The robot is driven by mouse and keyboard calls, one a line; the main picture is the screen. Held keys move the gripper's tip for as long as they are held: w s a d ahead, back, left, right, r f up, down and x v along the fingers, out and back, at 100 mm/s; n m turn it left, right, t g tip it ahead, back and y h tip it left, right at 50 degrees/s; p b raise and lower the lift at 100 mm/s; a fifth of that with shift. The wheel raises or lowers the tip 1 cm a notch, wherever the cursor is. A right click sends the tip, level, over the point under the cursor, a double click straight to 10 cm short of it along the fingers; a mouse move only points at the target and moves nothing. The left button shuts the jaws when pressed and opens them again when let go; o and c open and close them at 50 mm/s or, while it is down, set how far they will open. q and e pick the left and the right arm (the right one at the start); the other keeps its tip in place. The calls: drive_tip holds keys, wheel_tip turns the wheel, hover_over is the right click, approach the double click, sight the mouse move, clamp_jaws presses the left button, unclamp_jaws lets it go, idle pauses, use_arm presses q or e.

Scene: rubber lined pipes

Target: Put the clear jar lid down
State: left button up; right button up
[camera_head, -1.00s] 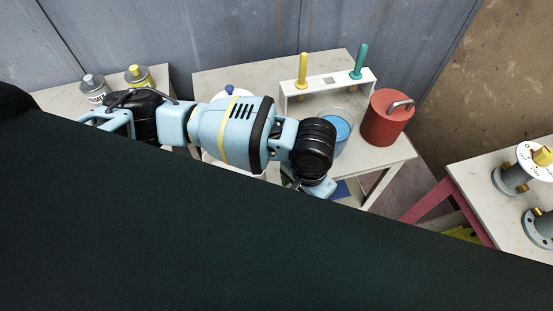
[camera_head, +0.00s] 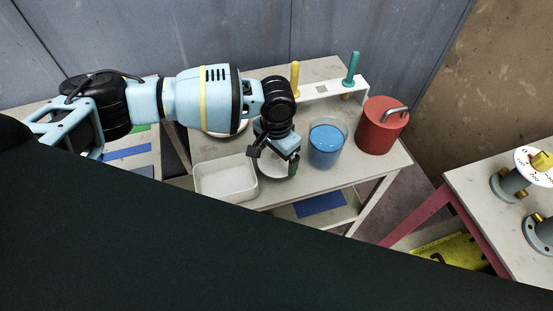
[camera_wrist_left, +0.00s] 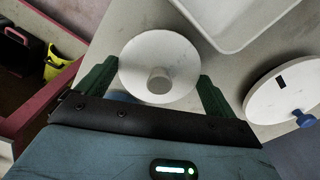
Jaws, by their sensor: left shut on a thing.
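The clear jar lid (camera_wrist_left: 160,50) is a pale, whitish disc with a round knob, seen in the left wrist view. My left gripper (camera_head: 275,161) is shut on it, with green fingers at both sides of the disc; it also shows in the left wrist view (camera_wrist_left: 155,86). In the head view the gripper points down over the front of the table (camera_head: 270,196), left of the clear jar (camera_head: 326,146) of blue liquid. My right gripper is not in view.
A white tray (camera_head: 225,198) lies just left of the gripper. A red handled cylinder (camera_head: 378,130) stands right of the jar. A white rack (camera_head: 335,91) with yellow and teal handles is behind. A white disc with a blue knob (camera_wrist_left: 283,98) lies near the tray.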

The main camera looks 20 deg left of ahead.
sight(276, 162)
use_arm(q)
drive_tip(key=shift+w+a, duration=0.15)
drive_tip(key=shift+w, duration=0.1)
drive_tip(key=shift+f, duration=1.75)
drive_tip(key=shift+f, duration=0.1)
drive_tip(key=o, duration=0.6)
drive_tip(key=shift+o, duration=0.2)
wheel_tip(276, 162, up, 12)
drive_tip(key=shift+r+p, duration=0.15)
drive_tip(key=shift+p, duration=0.25)
